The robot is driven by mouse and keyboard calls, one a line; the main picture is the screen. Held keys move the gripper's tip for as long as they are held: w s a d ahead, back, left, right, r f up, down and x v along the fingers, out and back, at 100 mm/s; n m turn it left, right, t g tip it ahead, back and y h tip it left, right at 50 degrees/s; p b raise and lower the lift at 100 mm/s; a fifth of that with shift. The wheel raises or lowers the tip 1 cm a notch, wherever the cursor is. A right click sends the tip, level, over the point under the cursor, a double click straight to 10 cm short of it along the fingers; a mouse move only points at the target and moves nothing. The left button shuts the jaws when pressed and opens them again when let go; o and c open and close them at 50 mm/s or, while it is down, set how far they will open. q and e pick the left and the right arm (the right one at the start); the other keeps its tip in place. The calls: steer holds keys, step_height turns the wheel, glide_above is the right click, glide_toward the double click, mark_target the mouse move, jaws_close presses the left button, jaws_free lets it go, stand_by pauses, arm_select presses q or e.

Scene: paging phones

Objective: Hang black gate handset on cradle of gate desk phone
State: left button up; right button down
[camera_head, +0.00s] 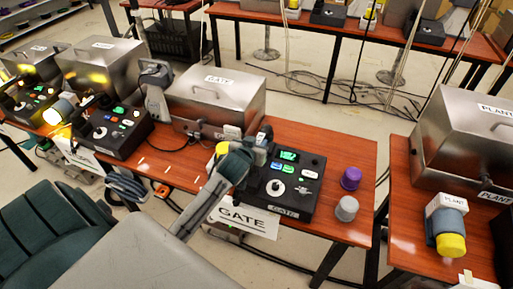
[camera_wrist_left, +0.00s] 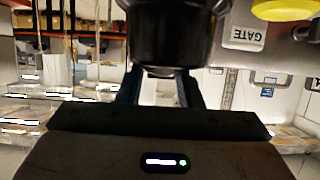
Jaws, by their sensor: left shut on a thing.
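The gate desk phone (camera_head: 292,190) is a black console with lit buttons, lying on the red-brown table above a GATE sign. My left arm reaches over its left side, and my left gripper (camera_head: 260,152) is by the console's upper left edge. In the left wrist view, the fingers (camera_wrist_left: 160,90) are shut on the black gate handset (camera_wrist_left: 172,35), whose dark round end fills the top middle. In the head view the handset is small and mostly hidden by the gripper. The cradle cannot be made out. My right gripper is not in view.
A steel GATE box (camera_head: 215,98) stands close behind the gripper. A yellow-capped part (camera_head: 222,148) is just left of it. Purple (camera_head: 351,178) and grey (camera_head: 346,208) knobs stand right of the console. Further consoles and boxes are at left and right, with a gap before the right table.

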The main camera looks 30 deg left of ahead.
arm_select(q)
step_height(320, 180, down, 2)
steer(key=shift+f+p, duration=0.1)
steer(key=shift+p, duration=0.3)
steer(key=shift+f, duration=0.5)
steer(key=shift+f, duration=0.1)
steer(key=o, duration=1.1)
